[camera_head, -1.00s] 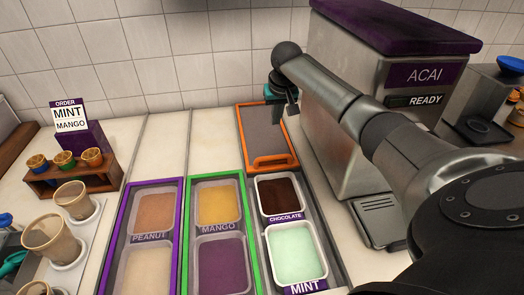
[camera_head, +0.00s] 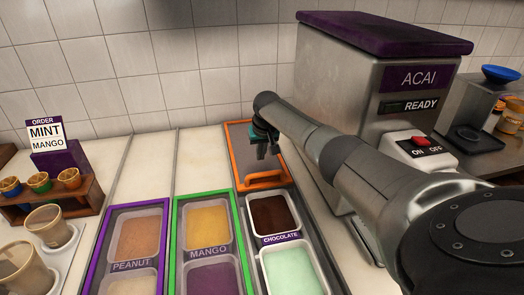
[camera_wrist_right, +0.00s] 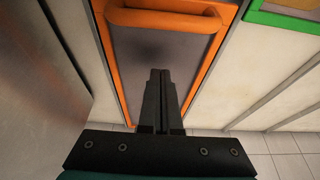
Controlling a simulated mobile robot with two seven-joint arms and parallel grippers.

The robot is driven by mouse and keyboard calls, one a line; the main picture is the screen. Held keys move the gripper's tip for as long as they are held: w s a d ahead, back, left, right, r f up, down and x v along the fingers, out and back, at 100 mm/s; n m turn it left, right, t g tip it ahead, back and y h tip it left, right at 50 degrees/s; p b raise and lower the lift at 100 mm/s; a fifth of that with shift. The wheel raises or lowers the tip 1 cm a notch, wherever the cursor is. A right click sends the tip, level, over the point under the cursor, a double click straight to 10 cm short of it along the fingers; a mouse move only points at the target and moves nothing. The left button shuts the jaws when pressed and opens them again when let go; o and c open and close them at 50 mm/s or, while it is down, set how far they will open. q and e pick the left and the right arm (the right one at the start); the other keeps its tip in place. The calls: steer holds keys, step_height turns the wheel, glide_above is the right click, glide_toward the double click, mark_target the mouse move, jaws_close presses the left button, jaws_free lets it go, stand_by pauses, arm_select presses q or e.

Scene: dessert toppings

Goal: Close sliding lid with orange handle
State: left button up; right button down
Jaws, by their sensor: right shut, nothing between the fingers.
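The sliding lid (camera_head: 240,142) is a grey panel with an orange frame, lying behind the chocolate tub (camera_head: 272,214). Its orange handle (camera_head: 266,181) is at its near end. The chocolate tub and the mint tub (camera_head: 292,270) are uncovered. My right gripper (camera_head: 268,155) is over the lid panel, behind the handle, pointing down. In the right wrist view its fingers (camera_wrist_right: 160,74) are together and empty above the grey panel, with the handle (camera_wrist_right: 165,20) farther up the picture. I cannot tell whether the fingertips touch the panel. My left gripper is not in view.
The acai machine (camera_head: 345,90) stands close on the right of the lid. An order sign (camera_head: 45,134) and a cup rack (camera_head: 60,198) stand at the left. The counter behind the tubs is clear.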

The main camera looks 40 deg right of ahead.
mark_target(264, 180)
steer(key=shift+s+f, duration=0.1)
steer(key=shift+f, duration=0.25)
steer(key=shift+s+a+p, duration=0.15)
steer(key=shift+s+p, duration=0.05)
steer(key=shift+p, duration=0.15)
steer(key=shift+s+a+f+p, duration=0.15)
steer(key=shift+s+a+p, duration=0.2)
steer(key=shift+s, duration=0.35)
steer(key=shift+s+a+f+p, duration=0.15)
steer(key=shift+s+a, duration=0.25)
steer(key=shift+s, duration=0.25)
